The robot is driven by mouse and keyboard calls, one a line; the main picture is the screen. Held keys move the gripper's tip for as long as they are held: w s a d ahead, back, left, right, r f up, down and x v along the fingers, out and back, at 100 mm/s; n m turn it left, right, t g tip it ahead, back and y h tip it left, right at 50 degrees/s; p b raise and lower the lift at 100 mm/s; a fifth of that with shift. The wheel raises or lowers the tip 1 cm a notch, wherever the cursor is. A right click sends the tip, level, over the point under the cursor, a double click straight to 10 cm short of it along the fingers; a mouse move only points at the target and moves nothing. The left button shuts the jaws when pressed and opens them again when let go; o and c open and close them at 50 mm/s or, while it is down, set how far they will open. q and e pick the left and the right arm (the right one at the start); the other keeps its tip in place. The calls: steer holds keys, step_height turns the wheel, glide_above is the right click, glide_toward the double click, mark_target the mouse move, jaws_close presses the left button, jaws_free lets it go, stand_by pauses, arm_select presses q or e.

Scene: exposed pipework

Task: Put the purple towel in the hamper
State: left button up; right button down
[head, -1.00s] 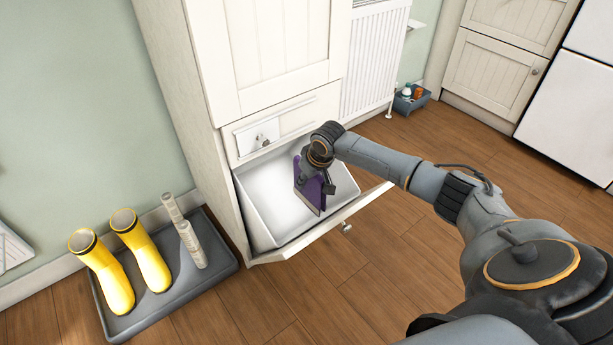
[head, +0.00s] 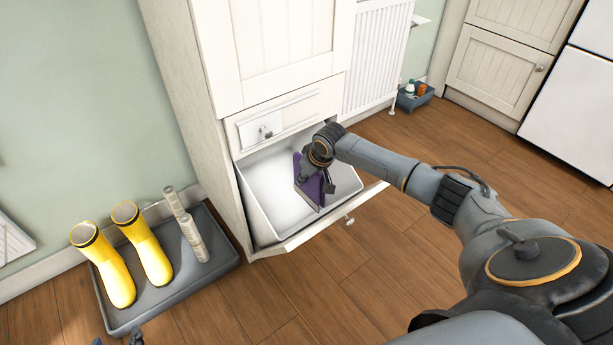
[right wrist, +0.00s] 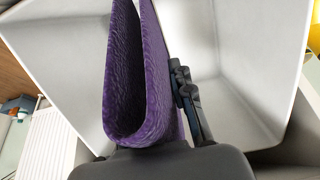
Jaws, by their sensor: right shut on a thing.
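The purple towel (head: 311,192) hangs folded from my right gripper (head: 318,180), inside the opening of the hamper. The right wrist view shows the towel (right wrist: 155,70) as a folded loop against a dark finger, with white bin walls around it. The right gripper is shut on it. The hamper (head: 262,190) is a white tilt-out bin at the base of the cream cabinet, tipped open. Whether the towel touches the bin floor is unclear. Small dark tips at the bottom left edge of the head view look like part of my left gripper (head: 117,341); the rest is cut off.
A grey tray (head: 215,262) with yellow boots (head: 150,258) stands left of the cabinet. A small drawer (head: 285,120) sits closed above the hamper. A blue caddy (head: 413,99) stands at the back. The wooden floor before the hamper is clear.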

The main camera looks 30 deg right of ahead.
steer(key=shift+s+f+g, duration=0.3)
steer(key=shift+s+f, duration=0.55)
steer(key=shift+f, duration=0.3)
steer(key=c, duration=1.3)
jaws_free()
steer(key=shift+d, duration=0.1)
steer(key=shift+c, duration=0.2)
steer(key=shift+o, duration=1.3)
steer(key=shift+w+d+f, duration=0.1)
steer(key=shift+d+f, duration=0.05)
steer(key=shift+w+r, duration=0.15)
steer(key=shift+r, duration=0.15)
steer(key=shift+r, duration=0.1)
steer(key=shift+w, duration=0.1)
